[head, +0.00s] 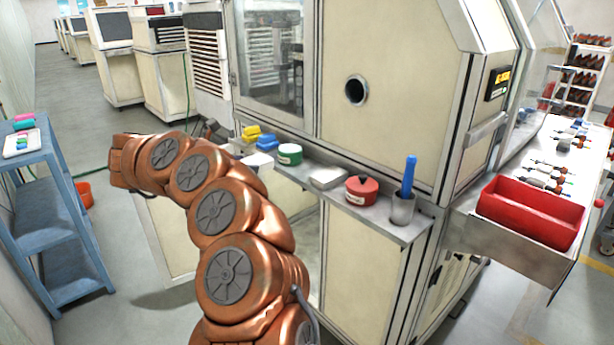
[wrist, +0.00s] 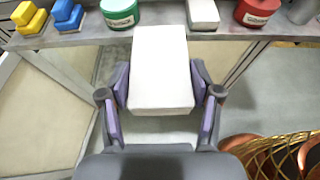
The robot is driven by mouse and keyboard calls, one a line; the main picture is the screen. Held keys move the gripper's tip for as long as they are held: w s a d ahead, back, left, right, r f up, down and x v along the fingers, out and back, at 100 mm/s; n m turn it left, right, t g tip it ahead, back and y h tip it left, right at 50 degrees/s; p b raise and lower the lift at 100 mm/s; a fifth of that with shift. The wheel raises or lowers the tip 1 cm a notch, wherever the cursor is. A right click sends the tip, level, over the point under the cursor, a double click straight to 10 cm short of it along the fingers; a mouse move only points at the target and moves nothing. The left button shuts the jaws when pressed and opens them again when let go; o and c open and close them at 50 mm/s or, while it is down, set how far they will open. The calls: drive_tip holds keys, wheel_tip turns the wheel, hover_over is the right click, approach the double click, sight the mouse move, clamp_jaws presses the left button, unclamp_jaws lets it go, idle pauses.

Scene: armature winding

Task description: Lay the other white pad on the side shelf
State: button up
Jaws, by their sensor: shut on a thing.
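My gripper (wrist: 160,84) is shut on a white pad (wrist: 161,62), with one purple-lined finger on each side of it. The held pad is just in front of the grey side shelf (wrist: 180,36), its far end near the shelf's front edge. I cannot tell whether they touch. In the head view, my arm partly hides the gripper, and a pale piece of the pad (head: 256,161) shows past it. Another white pad (head: 328,178) lies on the shelf between a green tin (head: 290,154) and a red pot (head: 361,189).
A yellow block (head: 251,133) and a blue block (head: 266,142) sit on the shelf left of the green tin. A grey cup (head: 402,209) with a blue handle stands at the right end. A blue rack (head: 40,207) stands left, and a red bin (head: 532,212) right.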

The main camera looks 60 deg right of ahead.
drive_tip(key=p, duration=0.5)
hover_over(302, 173)
drive_tip(key=a, duration=0.2)
drive_tip(key=shift+p+x, duration=0.45)
drive_tip(key=shift+x, duration=0.55)
drive_tip(key=shift+w+f+p, duration=0.15)
drive_tip(key=shift+f+p, duration=0.8)
drive_tip(key=shift+f, duration=1.75)
drive_tip(key=shift+d+f+p, duration=0.1)
drive_tip(key=shift+f+p, duration=0.2)
drive_tip(key=shift+f, duration=0.1)
drive_tip(key=shift+f+b, duration=0.15)
drive_tip(key=shift+b, duration=0.2)
drive_tip(key=o, duration=0.7)
